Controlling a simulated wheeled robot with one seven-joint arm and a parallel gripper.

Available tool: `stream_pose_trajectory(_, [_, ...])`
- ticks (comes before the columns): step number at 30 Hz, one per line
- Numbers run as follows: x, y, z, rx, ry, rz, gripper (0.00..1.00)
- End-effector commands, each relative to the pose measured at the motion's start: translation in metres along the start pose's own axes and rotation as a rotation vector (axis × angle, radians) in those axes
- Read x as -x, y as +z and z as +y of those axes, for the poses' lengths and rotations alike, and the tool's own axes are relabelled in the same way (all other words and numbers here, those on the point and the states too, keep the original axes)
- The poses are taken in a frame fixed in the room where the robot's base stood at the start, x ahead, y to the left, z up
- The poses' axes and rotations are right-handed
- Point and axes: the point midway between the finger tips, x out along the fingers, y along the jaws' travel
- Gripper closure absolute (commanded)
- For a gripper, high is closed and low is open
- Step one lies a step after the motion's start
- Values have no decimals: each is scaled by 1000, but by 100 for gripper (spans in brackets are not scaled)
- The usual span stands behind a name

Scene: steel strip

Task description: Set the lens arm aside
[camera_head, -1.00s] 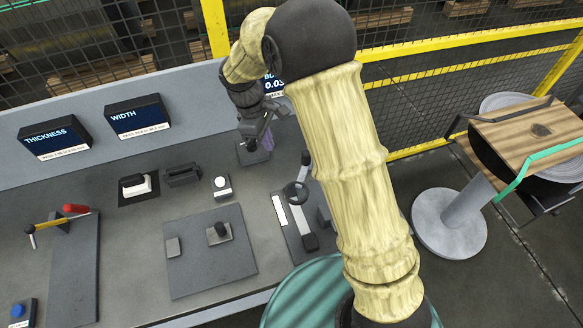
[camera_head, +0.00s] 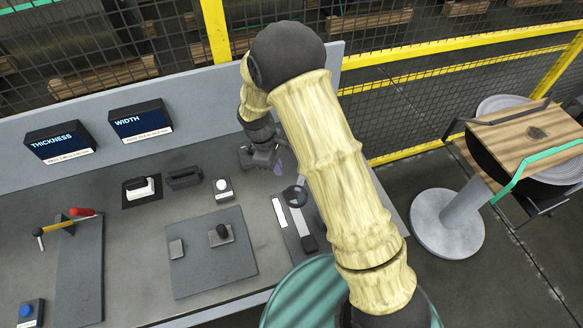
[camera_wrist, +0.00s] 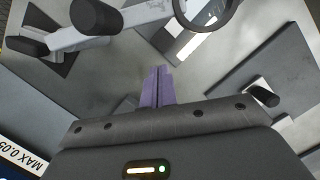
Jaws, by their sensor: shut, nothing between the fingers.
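The lens arm shows in the wrist view as a pale bar (camera_wrist: 128,28) with a dark ring (camera_wrist: 233,8) at one end and a black knob (camera_wrist: 92,16) on top. It crosses the top of that picture. In the head view its dark ring (camera_head: 295,195) sits over a station at the bench's right; my arm hides part of it. My gripper (camera_wrist: 156,75), with purple fingers, is shut and empty. The fingers are apart from the bar in the wrist picture. In the head view my gripper (camera_head: 278,168) is just behind and left of the ring.
A white strip (camera_head: 279,212) lies beside the ring. Left of it are a white-button box (camera_head: 222,187) and a dark plate (camera_head: 210,268) with small blocks. THICKNESS (camera_head: 58,142) and WIDTH (camera_head: 140,120) displays stand at the back. A yellow-railed mesh fence runs behind.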

Motion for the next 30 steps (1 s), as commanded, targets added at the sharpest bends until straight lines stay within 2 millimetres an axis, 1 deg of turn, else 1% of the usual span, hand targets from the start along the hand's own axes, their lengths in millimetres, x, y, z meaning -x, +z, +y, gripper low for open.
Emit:
stream_pose_trajectory(1, [-7, 1, -1, 1, -3, -4, 100])
stream_pose_trajectory(4, [-8, 20, 0, -1, -1, -3, 100])
stream_pose_trajectory(9, [-14, 36, 0, 1, 0, -1, 100])
stream_pose_trajectory(13, [-17, 40, 0, 1, 1, -1, 100])
stream_pose_trajectory(23, [-18, 40, 0, 3, 2, 0, 100])
stream_pose_trajectory(30, [-18, 43, -1, 36, 10, 1, 100])
